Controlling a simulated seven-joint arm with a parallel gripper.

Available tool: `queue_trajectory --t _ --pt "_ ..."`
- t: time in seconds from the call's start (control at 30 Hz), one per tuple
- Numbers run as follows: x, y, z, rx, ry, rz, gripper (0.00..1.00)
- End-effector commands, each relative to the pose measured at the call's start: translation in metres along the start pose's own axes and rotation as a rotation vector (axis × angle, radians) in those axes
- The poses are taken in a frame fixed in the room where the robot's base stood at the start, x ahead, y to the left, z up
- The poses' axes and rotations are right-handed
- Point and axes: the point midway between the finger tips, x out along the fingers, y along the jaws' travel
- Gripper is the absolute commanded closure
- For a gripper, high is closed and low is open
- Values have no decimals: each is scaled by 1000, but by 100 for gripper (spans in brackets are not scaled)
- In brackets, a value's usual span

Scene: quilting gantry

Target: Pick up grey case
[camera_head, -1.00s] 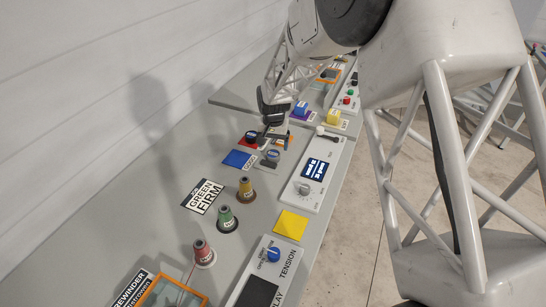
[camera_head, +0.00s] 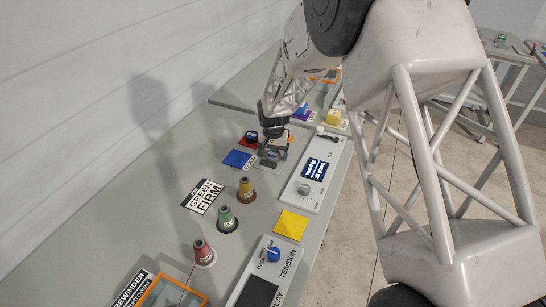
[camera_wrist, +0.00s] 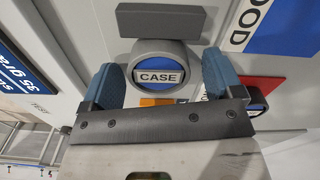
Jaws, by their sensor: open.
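The grey case (camera_wrist: 160,62) is round, with a white "CASE" label on a blue face, in the middle of the wrist view. A flat grey block (camera_wrist: 159,22) lies just beyond it. My gripper (camera_wrist: 162,80) is open, with one blue-padded finger on each side of the case; I cannot tell whether they touch it. In the head view my gripper (camera_head: 272,146) is low over the table at the case (camera_head: 273,156), partly covering it.
A red piece (camera_head: 250,137) and a blue square (camera_head: 238,158) are close by on the left. A white control panel (camera_head: 307,190) lies to the right.

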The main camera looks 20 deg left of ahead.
Motion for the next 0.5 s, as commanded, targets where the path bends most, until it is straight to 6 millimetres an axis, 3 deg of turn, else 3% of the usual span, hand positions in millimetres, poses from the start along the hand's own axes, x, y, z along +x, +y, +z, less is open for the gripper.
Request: queue_trajectory --t 0.2,0.5 --pt "0 0 0 0 0 0 16" --pt "0 0 0 0 0 0 62"
